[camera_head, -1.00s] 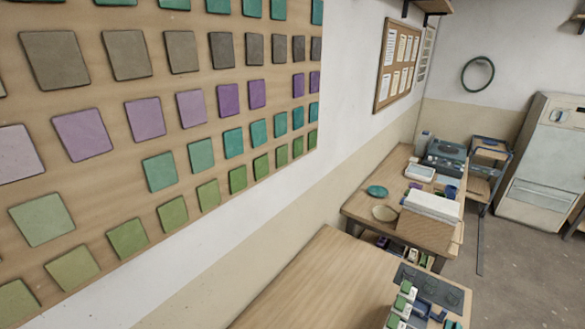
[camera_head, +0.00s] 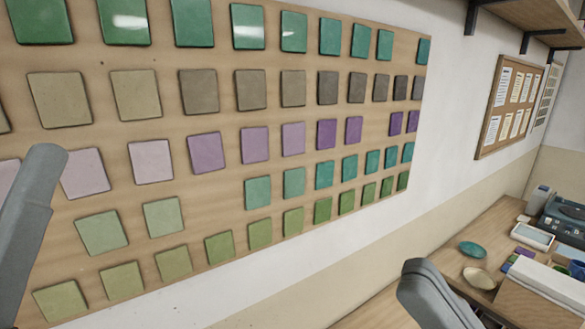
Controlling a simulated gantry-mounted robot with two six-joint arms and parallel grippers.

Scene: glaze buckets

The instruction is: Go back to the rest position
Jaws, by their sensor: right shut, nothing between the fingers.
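Most of my right arm is below the frame. A grey part of my left arm slants up along the left edge, in front of the tile board; my left gripper does not show.
A wooden board (camera_head: 225,112) with rows of glaze tiles fills the wall. A notice board (camera_head: 508,107) hangs at right below a shelf (camera_head: 540,14). A table at right holds a teal dish (camera_head: 472,249), a cream bowl (camera_head: 478,278) and a white-topped box (camera_head: 552,284).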

